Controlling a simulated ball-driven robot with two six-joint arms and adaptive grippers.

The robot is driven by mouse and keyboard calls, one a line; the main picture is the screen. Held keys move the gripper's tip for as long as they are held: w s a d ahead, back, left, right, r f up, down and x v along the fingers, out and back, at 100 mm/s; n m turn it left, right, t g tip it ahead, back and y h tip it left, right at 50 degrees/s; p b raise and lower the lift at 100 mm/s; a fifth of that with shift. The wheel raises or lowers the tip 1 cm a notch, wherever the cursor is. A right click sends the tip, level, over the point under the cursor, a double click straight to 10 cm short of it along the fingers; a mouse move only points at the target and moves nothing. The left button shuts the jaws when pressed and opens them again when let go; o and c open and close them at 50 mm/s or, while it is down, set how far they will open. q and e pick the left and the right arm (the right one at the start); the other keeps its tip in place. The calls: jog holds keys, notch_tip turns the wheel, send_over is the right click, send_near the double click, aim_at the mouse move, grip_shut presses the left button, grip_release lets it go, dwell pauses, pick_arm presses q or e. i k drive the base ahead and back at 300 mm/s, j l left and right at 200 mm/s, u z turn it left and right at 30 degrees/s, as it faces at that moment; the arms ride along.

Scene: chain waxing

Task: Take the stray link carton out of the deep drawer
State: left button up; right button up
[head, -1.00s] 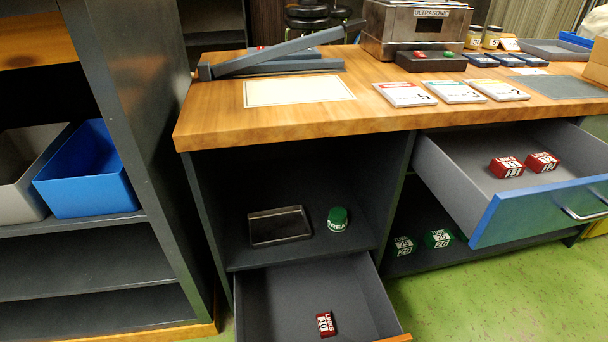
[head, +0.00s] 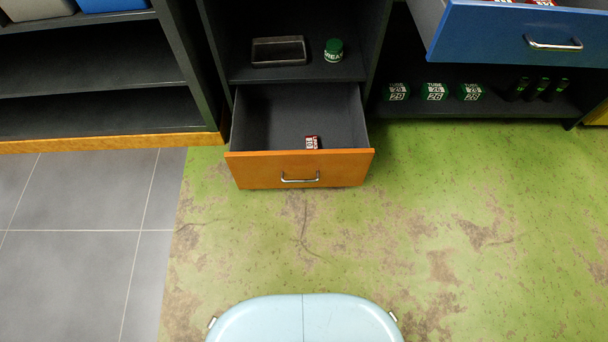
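The stray link carton (head: 312,142), small and red with a white label, lies on the floor of the open deep drawer. It is near the drawer's front panel, a little right of the middle. The deep drawer (head: 270,170) has an orange front with a metal handle and grey inner walls, and is pulled out low under the bench. Neither of my grippers is in the head view.
A blue drawer (head: 500,38) stands open at upper right with red cartons inside. Above the deep drawer, a shelf holds a dark tray (head: 278,51) and a green tin (head: 333,50). Green tube boxes (head: 434,91) sit on the low right shelf. The green floor (head: 440,220) ahead is clear.

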aim_at(310, 142)
jog(key=i+l+u, duration=0.25)
jog(key=i, duration=0.2)
jog(key=i+l+u, duration=0.25)
jog(key=i, duration=0.15)
jog(key=j+u, duration=0.1)
jog(key=l, duration=0.1)
jog(key=i+z, duration=0.05)
